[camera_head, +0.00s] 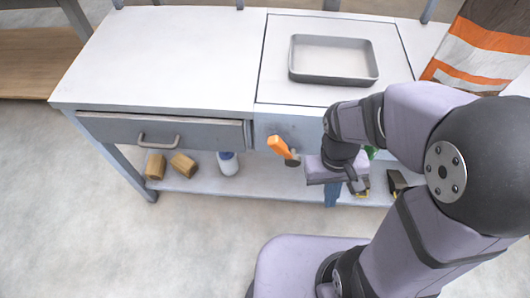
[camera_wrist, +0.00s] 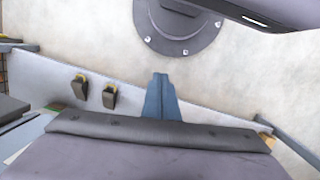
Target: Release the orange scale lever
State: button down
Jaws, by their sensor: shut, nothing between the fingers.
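The orange scale lever (camera_head: 279,147) sticks out from the front of the bench, below the scale section, and leans up to the left. Its dark lower end (camera_head: 293,161) shows beside my gripper. My gripper (camera_head: 357,184) is shut and empty, to the right of the lever and apart from its orange handle, in front of the lower shelf. In the wrist view the broad edge of my gripper (camera_wrist: 150,130) fills the bottom, and its fingertips are hard to make out. The lever is not visible in the wrist view.
A grey tray (camera_head: 334,78) sits on the scale plate. The lower shelf (camera_head: 255,182) holds wooden blocks (camera_head: 183,164), a white bottle (camera_head: 228,165) and a blue item (camera_head: 332,195). A striped orange bag (camera_head: 485,45) stands at right.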

jog(key=s+a+n+g+h+p, duration=0.1)
jog(key=n+h, duration=0.1)
jog(key=n+t+h+p, duration=0.2)
jog(key=n+t+p, duration=0.6)
jog(key=n+t, duration=1.1)
send_near(283, 152)
jog(key=a+f+m+t, duration=0.2)
jog(key=a+f, duration=0.2)
jog(key=a, duration=0.2)
jog(key=shift+s+a+f+n+t+y, duration=0.15)
jog(key=shift+s+a+n+t+y, duration=0.05)
jog(key=shift+s+a+y, duration=0.2)
jog(key=shift+s+a+f+n+t+y, duration=0.2)
jog(key=shift+s+a, duration=0.1)
jog(key=shift+s, duration=0.15)
jog(key=shift+w, duration=0.15)
jog(key=w+d+r+p, duration=0.1)
jog(key=w+d+r, duration=0.2)
jog(key=w, duration=0.6)
jog(key=shift+w+d+p, duration=0.2)
jog(key=shift+d+p, duration=0.1)
jog(key=shift+d, duration=1)
